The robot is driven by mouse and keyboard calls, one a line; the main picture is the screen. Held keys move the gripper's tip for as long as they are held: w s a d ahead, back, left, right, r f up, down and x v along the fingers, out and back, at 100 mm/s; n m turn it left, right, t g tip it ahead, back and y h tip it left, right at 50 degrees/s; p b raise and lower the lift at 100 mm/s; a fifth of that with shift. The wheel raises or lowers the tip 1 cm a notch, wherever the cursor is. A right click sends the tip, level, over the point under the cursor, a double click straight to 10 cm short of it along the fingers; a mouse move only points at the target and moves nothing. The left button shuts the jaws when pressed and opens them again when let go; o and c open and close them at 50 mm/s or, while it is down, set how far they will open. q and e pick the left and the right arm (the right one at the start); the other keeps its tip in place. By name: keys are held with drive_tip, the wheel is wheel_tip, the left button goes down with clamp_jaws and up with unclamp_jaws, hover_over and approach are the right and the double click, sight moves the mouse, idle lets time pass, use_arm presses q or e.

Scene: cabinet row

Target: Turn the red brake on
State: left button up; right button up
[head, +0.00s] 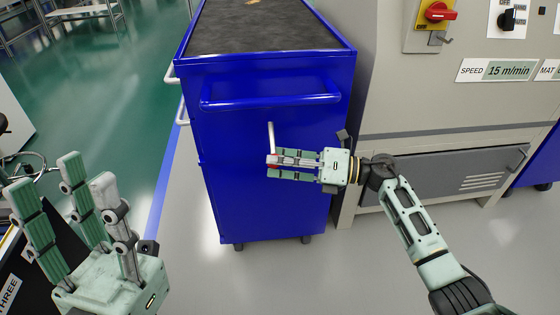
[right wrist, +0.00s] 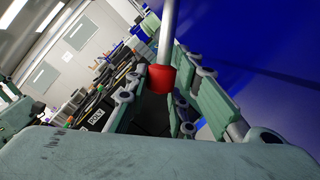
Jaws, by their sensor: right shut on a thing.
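The brake is a pale metal lever (head: 271,136) on the front of the blue cart, with a red grip (right wrist: 157,84) at its end. In the head view the lever stands nearly upright, and only a bit of red shows at the fingertips. My right gripper (head: 282,164) reaches in from the right and is shut on the red grip. In the right wrist view the red grip sits between its fingers. My left gripper (head: 72,185) is at the lower left, fingers up, apart and empty, away from the cart.
The blue cart (head: 230,200) has a dark top and a front push bar (head: 270,102) above my right gripper. A grey machine (head: 400,115) stands close on the right, with a red-and-yellow rotary switch (head: 439,13). The green floor (head: 110,90) at left is open.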

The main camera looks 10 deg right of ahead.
clamp_jaws()
drive_tip(key=shift+r, duration=0.1)
